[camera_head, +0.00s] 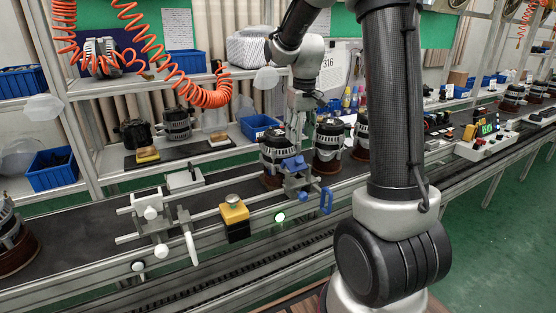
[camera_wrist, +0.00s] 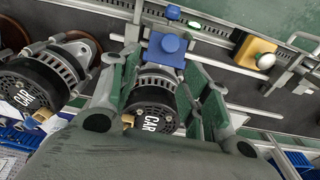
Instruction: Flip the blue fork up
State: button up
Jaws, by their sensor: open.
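I cannot tell for certain which blue part is the fork. In the wrist view a blue block (camera_wrist: 168,45) and a smaller blue knob (camera_wrist: 173,12) show beyond my fingers. My gripper (camera_head: 296,128) points down just above the fixture. In the wrist view my gripper (camera_wrist: 166,70) is open, its fingers spread either side of the blue block and an alternator (camera_wrist: 150,105). No grip on anything shows.
More alternators (camera_head: 328,140) stand close behind and right of the fixture. A yellow-and-black button box (camera_head: 234,217) and a fixture with white handles (camera_head: 153,214) sit to the left on the rail. A shelf with blue bins (camera_head: 259,127) rises behind.

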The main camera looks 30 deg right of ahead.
aim_at(299, 158)
jog(key=shift+s+a+r, duration=0.25)
jog(key=shift+a+r, duration=0.1)
jog(key=shift+s+a+g, duration=0.1)
jog(key=shift+s+g, duration=0.2)
jog(key=shift+s+f+n, duration=0.2)
jog(key=shift+f+n, duration=0.1)
notch_tip(299, 158, down, 7)
jog(key=shift+f, duration=0.15)
jog(key=shift+c, duration=0.4)
